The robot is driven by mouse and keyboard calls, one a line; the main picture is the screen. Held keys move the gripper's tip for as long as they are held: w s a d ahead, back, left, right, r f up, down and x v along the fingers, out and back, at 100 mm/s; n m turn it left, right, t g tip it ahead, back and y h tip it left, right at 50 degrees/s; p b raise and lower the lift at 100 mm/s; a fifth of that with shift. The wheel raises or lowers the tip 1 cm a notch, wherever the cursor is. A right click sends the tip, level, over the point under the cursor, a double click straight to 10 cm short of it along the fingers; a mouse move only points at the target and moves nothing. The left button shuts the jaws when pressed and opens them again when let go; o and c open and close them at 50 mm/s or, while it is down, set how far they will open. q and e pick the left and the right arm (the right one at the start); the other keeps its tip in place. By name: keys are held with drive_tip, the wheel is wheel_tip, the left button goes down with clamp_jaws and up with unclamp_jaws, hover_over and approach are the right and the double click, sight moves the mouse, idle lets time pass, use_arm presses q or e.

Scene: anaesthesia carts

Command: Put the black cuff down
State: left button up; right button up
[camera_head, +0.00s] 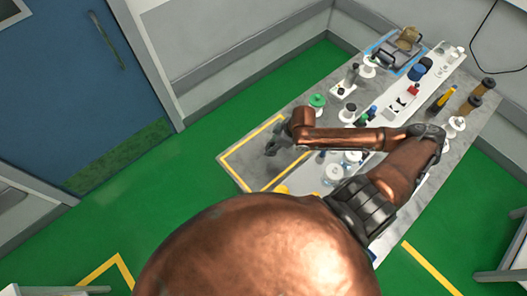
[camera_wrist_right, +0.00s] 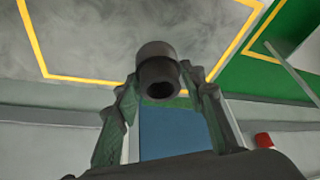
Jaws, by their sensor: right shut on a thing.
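The black cuff (camera_wrist_right: 157,80), a short dark hollow cylinder, sits between the fingertips of my right gripper in the right wrist view. My right gripper (camera_wrist_right: 160,90) is shut on it. In the head view, my right gripper (camera_head: 275,143) is over the near-left end of the grey table, by the yellow-outlined area (camera_head: 240,150). The cuff is too small there to tell from the fingers. I cannot tell whether the cuff touches the table. My left gripper is not in view.
The long grey table (camera_head: 290,110) has a bare patch inside the yellow outline. A green-topped item (camera_head: 317,101) stands close to my right arm. Several bottles and jars, and a white tray (camera_head: 385,112), fill the middle. A blue door (camera_head: 75,75) is at left.

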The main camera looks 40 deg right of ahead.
drive_tip(key=w+f, duration=0.1)
drive_tip(key=w+a+f, duration=0.1)
drive_tip(key=f, duration=0.1)
drive_tip(key=w+f, duration=0.1)
drive_tip(key=f, duration=0.1)
drive_tip(key=shift+w+a, duration=0.25)
drive_tip(key=shift+a, duration=0.15)
drive_tip(key=shift+f+p, duration=0.35)
drive_tip(key=shift+f, duration=1.35)
drive_tip(key=o, duration=1.2)
drive_tip(key=shift+f, duration=0.1)
drive_tip(key=shift+c, duration=0.2)
drive_tip(key=v, duration=1.2)
drive_tip(key=shift+w, duration=0.15)
